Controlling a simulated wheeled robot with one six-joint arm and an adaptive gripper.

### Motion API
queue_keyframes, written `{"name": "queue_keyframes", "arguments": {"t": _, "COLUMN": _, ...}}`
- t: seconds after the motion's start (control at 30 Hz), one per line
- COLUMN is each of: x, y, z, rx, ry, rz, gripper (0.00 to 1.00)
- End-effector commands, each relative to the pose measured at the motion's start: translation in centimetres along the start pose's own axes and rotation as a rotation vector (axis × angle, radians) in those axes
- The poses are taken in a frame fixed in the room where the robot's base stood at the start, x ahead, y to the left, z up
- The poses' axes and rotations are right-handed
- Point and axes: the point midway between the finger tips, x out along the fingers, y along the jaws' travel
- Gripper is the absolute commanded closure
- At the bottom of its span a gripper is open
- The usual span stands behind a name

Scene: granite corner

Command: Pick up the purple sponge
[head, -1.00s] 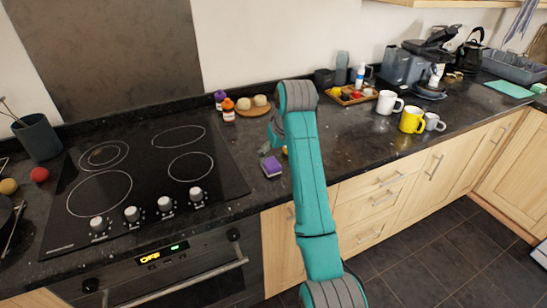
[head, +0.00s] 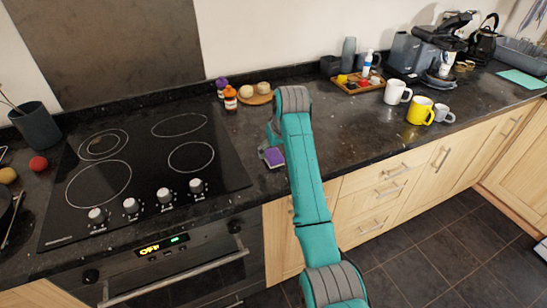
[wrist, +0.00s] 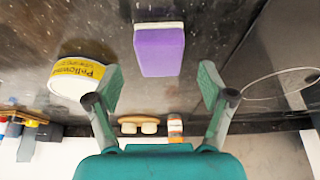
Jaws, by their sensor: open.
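The purple sponge (head: 273,157) lies on the dark granite counter, just right of the hob. In the wrist view the sponge (wrist: 159,52) shows its purple face with a pale layer along one edge. My gripper (wrist: 157,80) is open, its two teal fingers spread to either side, with the sponge centred just beyond the fingertips and nothing between them. In the head view my teal arm reaches over the counter, and the gripper is mostly hidden behind it, close to the sponge.
Bottles (head: 230,98) and a round board (head: 259,99) stand behind. The black hob (head: 140,160) lies left. Mugs (head: 420,110) and a tray (head: 357,86) stand right, with clear counter before them.

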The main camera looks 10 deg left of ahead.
Motion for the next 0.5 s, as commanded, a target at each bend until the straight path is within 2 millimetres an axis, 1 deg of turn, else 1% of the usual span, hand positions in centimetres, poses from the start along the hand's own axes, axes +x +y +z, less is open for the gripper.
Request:
{"name": "queue_keyframes", "arguments": {"t": 0.03, "x": 0.7, "y": 0.0, "z": 0.1, "rx": 0.0, "ry": -0.001, "rz": 0.0, "gripper": 0.19}}
{"name": "queue_keyframes", "arguments": {"t": 0.17, "x": 1.9, "y": 0.0, "z": 0.0, "rx": 0.0, "ry": 0.0, "rz": 0.0, "gripper": 0.19}}
{"name": "queue_keyframes", "arguments": {"t": 0.43, "x": 2.3, "y": 0.0, "z": 0.0, "rx": 0.0, "ry": 0.001, "rz": 0.0, "gripper": 0.19}}
{"name": "queue_keyframes", "arguments": {"t": 0.47, "x": 2.3, "y": 0.0, "z": 0.0, "rx": 0.0, "ry": 0.001, "rz": 0.0, "gripper": 0.21}}
{"name": "queue_keyframes", "arguments": {"t": 0.5, "x": 2.3, "y": 0.0, "z": 0.0, "rx": 0.0, "ry": 0.001, "rz": 0.0, "gripper": 0.31}}
